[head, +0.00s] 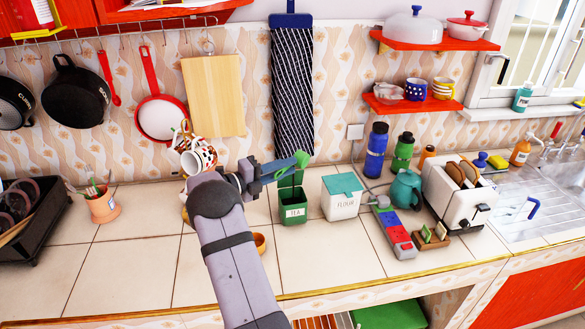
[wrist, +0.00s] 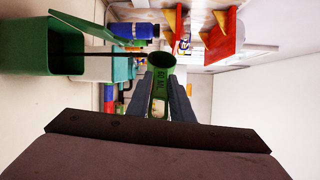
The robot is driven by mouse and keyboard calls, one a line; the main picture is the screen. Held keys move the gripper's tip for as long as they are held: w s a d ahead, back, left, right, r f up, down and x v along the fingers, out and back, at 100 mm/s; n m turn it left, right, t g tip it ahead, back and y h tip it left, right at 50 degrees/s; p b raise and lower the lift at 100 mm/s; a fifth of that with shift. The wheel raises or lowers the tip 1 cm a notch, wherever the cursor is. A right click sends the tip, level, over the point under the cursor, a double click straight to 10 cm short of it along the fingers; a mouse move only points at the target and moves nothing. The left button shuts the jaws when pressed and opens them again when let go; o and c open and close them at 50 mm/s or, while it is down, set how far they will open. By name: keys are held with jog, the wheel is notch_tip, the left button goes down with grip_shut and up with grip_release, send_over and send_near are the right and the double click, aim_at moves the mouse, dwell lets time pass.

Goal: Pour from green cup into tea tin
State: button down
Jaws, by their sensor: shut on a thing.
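The green cup (wrist: 160,62) is a small scoop with a flat handle marked in dark letters. My gripper (wrist: 165,98) is shut on its handle in the wrist view, with the round end beyond the fingertips. In the head view the cup (head: 301,158) shows at the tip of my gripper (head: 277,170), above the tea tin. The tea tin (head: 295,213) is a green box with a "TEA" label and its lid raised. It stands on the counter below the cup, apart from it. In the wrist view the tin (wrist: 40,62) is at the left, turned sideways.
A white flour tin (head: 341,205) with a teal lid stands right of the tea tin. A teal teapot (head: 405,190), toaster (head: 458,198) and bottles (head: 377,150) are further right. A mug tree (head: 197,158) stands left, partly behind my arm. The front left counter is clear.

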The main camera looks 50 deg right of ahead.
jog(key=shift+w+f, duration=0.1)
jog(key=n+b, duration=0.1)
jog(key=n+h+b, duration=0.1)
jog(key=n, duration=0.1)
jog(key=shift+w+n, duration=0.3)
jog(key=shift+w, duration=0.05)
dwell(1.4)
jog(key=shift+r+g, duration=0.2)
jog(key=shift+g, duration=0.1)
